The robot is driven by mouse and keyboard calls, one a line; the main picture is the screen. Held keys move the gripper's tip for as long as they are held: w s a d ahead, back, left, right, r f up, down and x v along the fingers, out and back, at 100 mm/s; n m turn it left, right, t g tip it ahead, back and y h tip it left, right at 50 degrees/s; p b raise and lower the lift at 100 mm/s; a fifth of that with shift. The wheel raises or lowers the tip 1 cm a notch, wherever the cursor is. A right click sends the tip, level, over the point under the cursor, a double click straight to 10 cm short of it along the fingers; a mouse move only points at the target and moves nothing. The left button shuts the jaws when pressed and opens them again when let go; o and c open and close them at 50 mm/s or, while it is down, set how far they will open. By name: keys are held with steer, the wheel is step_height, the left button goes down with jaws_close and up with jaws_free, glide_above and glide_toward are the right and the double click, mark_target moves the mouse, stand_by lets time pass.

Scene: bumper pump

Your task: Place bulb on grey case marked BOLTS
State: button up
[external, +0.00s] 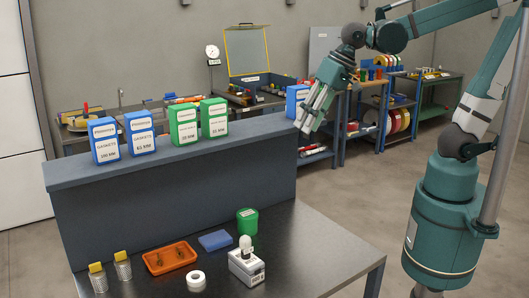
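A white bulb-shaped object (246,245) stands upright on top of a light grey case (247,268) near the front right of the dark table. The case has a label on its front that is too small to read. My gripper (304,126) is high above and to the right of the case, in front of the back shelves and well apart from the bulb. It points down and to the left. I see nothing held in it, but its finger gap is not clear.
A green container (247,221), blue flat box (215,240), orange tray (170,258), white tape roll (196,280) and two yellow-capped jars (98,277) share the table (325,250). A raised ledge (60,178) behind holds blue and green boxes. The table's right side is clear.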

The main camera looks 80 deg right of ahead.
steer(key=s+d+f+n+t, duration=0.1)
steer(key=s+d+n+t, duration=0.1)
steer(key=s+d+n, duration=0.4)
steer(key=s+d, duration=0.1)
steer(key=s, duration=0.2)
steer(key=shift+s+d+f+h, duration=0.15)
steer(key=shift+s+d+h, duration=0.15)
steer(key=shift+d+h, duration=0.1)
steer(key=shift+f, duration=0.1)
step_height(320, 180, down, 10)
steer(key=b, duration=0.9)
steer(key=shift+r+b, duration=0.25)
steer(key=shift+b, duration=0.1)
stand_by(0.5)
